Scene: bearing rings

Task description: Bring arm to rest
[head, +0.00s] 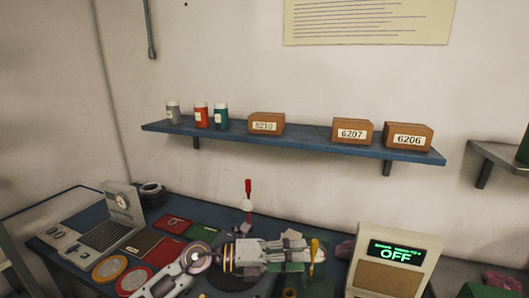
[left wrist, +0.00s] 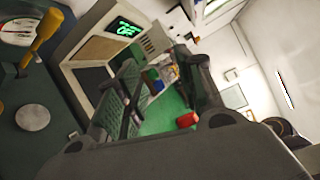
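My left arm comes in low in the head view, and its gripper (head: 300,250) hangs over the workbench, pointing right. In the left wrist view the two fingers (left wrist: 163,88) stand apart with a clear gap and nothing held between them. The machine with the green "OFF" display (head: 405,256) is just right of the gripper; it also shows in the left wrist view (left wrist: 88,48), beyond the fingers. My right gripper is in neither view.
A yellow-handled tool (head: 314,246) is close beside the fingertips. A red-topped tool (head: 248,188) stands behind the gripper. A laptop-like device (head: 110,228) is at the left. Above, a blue shelf (head: 320,146) bears jars and boxes labelled 6210, 6207 and 6206.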

